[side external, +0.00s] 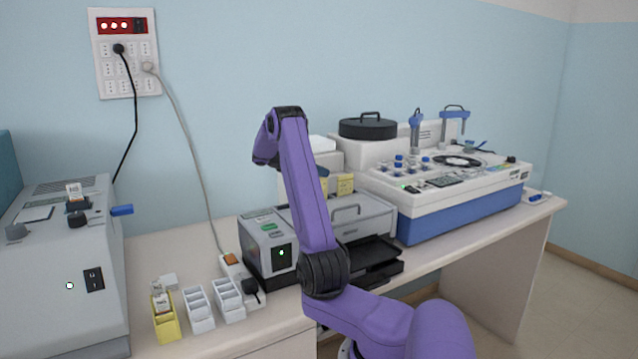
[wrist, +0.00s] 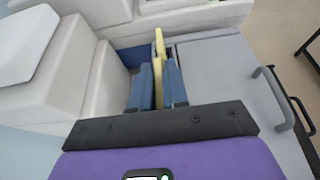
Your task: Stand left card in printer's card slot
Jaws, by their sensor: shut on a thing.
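My gripper (wrist: 158,68) is shut on a thin yellow card (wrist: 159,45), seen nearly edge-on and upright between the blue fingers. The printer is the low grey-white box with a handle and a black front tray (side external: 374,255); its flat grey top (wrist: 212,70) lies right of the fingers in the wrist view. The card is over a narrow gap at the left edge of that top. I cannot tell whether its lower edge is inside a slot.
White blocks (wrist: 65,85) stand close left of the fingers. The printer's handle (wrist: 272,90) rises at right. A blue-and-white analyser (side external: 450,200) stands right of the printer. A small grey device (side external: 270,245), white racks (side external: 200,310) and a yellow rack (side external: 165,325) stand left.

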